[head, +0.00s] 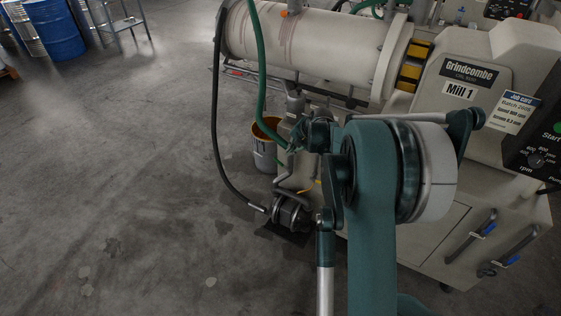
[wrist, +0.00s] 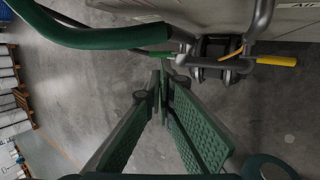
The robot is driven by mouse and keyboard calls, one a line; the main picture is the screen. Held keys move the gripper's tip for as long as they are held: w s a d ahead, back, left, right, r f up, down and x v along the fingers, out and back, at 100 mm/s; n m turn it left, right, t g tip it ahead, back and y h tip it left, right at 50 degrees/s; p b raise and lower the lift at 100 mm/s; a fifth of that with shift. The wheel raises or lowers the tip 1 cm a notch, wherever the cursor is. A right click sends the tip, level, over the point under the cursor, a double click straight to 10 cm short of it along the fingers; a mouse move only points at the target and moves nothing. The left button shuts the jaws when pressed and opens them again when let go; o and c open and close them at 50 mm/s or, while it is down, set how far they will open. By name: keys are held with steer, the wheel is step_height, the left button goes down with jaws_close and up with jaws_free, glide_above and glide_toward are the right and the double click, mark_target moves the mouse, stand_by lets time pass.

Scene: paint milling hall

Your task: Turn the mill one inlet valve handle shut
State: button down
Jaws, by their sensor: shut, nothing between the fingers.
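Mill 1 (head: 455,92) is a cream machine with a horizontal cylinder, at the upper right of the head view. In the wrist view, a grey lever with a yellow grip (wrist: 277,61) points right, beside a dark pipe and pump fitting. It looks like a valve handle, but no label names it. My gripper (wrist: 162,84) is shut and empty, its fingertips below and left of the yellow grip and apart from it. In the head view my arm hides most of the gripper and the valve area.
A green hose (wrist: 95,36) crosses the upper left of the wrist view, close to the fingers. A black pump (head: 290,212) and a bucket (head: 264,148) stand on the floor below the mill. Blue drums (head: 52,30) are far left. The left floor is clear.

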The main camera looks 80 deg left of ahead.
mark_target(275, 160)
steer(key=shift+f, duration=0.1)
steer(key=shift+b+x, duration=1.45)
steer(key=shift+x, duration=5.5)
steer(key=shift+s+a+f+t+h, duration=0.2)
steer(key=shift+s+a+t+h, duration=0.1)
steer(key=shift+t+h, duration=0.25)
steer(key=shift+s+a+f+t+h, duration=0.35)
steer(key=shift+t+h, duration=0.2)
steer(key=shift+s+a+f, duration=0.3)
steer(key=shift+a+f, duration=0.05)
steer(key=shift+f, duration=0.25)
steer(key=shift+s+f, duration=0.1)
steer(key=s+a+p+v, duration=0.1)
steer(key=a+p+v, duration=0.1)
steer(key=v, duration=1.1)
steer(key=shift+s+r, duration=0.35)
steer(key=shift+r, duration=0.4)
